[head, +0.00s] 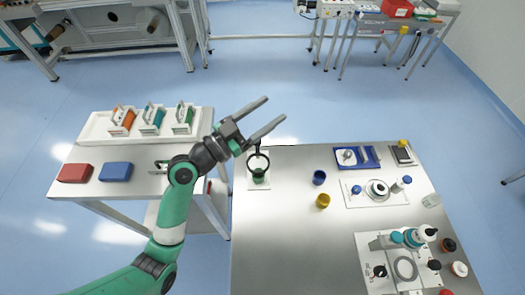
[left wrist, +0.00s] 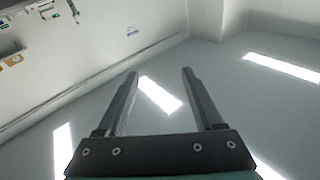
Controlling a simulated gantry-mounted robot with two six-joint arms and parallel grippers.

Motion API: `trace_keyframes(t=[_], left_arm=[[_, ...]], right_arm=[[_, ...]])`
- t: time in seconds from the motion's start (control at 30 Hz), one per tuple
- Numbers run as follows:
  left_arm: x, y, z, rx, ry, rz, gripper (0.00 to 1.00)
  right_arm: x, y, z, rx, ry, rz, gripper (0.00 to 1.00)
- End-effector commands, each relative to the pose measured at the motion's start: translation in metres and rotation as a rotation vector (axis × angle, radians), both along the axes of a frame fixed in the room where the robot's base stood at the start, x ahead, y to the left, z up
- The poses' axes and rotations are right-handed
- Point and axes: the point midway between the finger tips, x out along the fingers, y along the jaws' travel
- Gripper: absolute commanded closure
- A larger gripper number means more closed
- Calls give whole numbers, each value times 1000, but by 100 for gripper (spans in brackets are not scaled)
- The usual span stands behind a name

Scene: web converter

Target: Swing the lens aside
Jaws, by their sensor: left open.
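The lens (head: 258,162) is a dark round ring on a small stand at the left edge of the right-hand table in the head view. A dark green piece (head: 258,177) shows just below and through it, on a pale plate. My left gripper (head: 275,108) is open and empty, with its two fingers spread and pointing to the upper right. In the picture it lies above the lens and looks apart from it. In the left wrist view the open fingers (left wrist: 160,75) have nothing between them, and the lens does not show. My right gripper is not in view.
Blue (head: 319,178) and yellow (head: 323,201) cups stand right of the lens. A white device (head: 404,268) is at the lower right. On the left table are red (head: 75,173) and blue (head: 115,172) blocks and a white rack (head: 97,127). The table's middle is clear.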

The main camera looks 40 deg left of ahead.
Motion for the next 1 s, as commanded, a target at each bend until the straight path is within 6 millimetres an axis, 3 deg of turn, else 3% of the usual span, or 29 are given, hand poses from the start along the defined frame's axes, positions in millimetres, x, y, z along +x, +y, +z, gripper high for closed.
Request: trace_keyframes(t=[0.03, 0.1, 0.2, 0.23, 0.33, 0.67, 1.0], left_arm=[[-6, 16, -81, -36, 51, 27, 31], [-16, 36, -142, -72, 105, 65, 31], [-29, 58, -200, -97, 154, 117, 31], [-32, 62, -211, -102, 161, 130, 31], [-38, 73, -228, -110, 172, 155, 31], [-32, 77, -226, -109, 171, 163, 31], [37, 74, -227, -108, 170, 161, 31]], right_arm=[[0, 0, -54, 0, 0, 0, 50], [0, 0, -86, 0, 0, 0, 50], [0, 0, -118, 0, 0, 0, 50], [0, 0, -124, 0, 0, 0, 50], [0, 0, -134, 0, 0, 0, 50], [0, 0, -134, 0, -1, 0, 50], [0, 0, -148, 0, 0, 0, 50]])
